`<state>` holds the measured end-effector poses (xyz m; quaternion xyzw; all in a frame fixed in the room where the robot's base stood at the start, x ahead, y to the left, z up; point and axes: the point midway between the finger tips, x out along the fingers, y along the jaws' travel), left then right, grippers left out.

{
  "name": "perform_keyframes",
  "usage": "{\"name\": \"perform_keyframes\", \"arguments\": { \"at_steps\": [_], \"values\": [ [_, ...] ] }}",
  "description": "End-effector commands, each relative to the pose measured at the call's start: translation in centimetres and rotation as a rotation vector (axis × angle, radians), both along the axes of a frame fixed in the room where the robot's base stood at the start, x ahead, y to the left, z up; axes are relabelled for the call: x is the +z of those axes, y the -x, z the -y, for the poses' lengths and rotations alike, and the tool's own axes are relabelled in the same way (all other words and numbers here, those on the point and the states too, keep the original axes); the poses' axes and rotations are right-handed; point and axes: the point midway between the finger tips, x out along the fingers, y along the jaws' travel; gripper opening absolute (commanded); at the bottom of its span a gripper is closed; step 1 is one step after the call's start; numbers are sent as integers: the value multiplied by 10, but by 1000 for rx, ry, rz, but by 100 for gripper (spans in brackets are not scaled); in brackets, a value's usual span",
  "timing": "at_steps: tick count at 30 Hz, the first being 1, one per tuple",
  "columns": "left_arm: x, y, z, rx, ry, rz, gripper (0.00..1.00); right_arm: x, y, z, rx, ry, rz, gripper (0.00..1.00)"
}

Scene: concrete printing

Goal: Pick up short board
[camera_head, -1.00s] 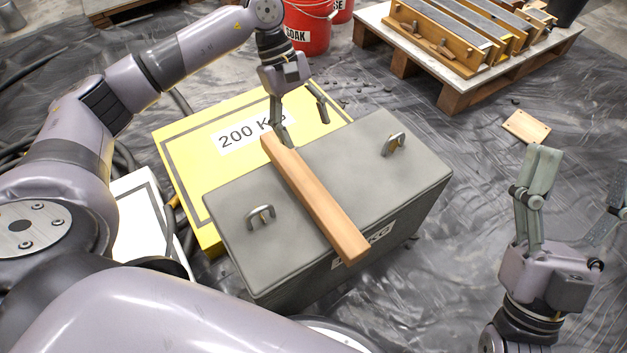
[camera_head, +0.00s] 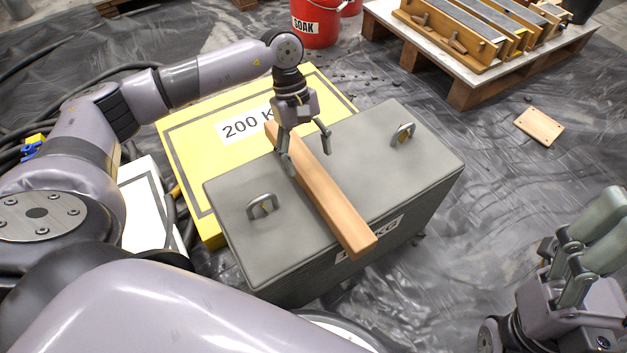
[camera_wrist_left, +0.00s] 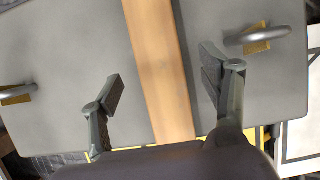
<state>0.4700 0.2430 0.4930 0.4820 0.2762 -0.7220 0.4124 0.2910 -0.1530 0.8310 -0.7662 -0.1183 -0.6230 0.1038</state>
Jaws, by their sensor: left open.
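The short board (camera_head: 335,205), a plain reddish-brown wooden bar, lies across the top of a grey lidded block (camera_head: 245,235), its near end sticking out past the block's front edge. My left gripper (camera_head: 307,156) is open above the board's far half, with one finger on each side of it. In the left wrist view the board (camera_wrist_left: 160,65) runs between the two open fingers (camera_wrist_left: 163,90), with a gap on both sides. My right gripper (camera_head: 590,245) is at the lower right, away from the board; its finger opening is unclear from this angle.
Two metal handles (camera_head: 262,206) (camera_head: 403,134) stand up from the grey block on either side of the board. A yellow block (camera_head: 190,165) marked 200 KG sits behind it. A pallet (camera_head: 480,95) with moulds, a red bucket (camera_head: 316,22) and a small flat board (camera_head: 539,126) are farther off.

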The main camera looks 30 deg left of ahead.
Motion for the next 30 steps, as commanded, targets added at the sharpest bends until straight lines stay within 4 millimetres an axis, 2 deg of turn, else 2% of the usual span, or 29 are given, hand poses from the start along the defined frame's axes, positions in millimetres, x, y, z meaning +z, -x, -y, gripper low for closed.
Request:
{"name": "perform_keyframes", "arguments": {
  "at_steps": [4, 8, 12, 20, 30],
  "values": [
    [-9, 2, 4, -1, 1, 0, 70, -5, 0, 0, 0, 0, -1, 66],
    [-25, 6, 12, -2, 1, -1, 70, -16, -1, 0, 0, 1, -3, 66],
    [-44, 11, 20, 0, 0, -1, 70, -7, -4, -1, -2, 3, 41, 66],
    [-46, 12, 22, 0, 0, 1, 70, -3, -5, -1, -3, 5, 45, 66],
    [-46, 12, 22, 0, 0, 1, 49, -4, -5, -2, -3, 5, 45, 66]
  ]
}}
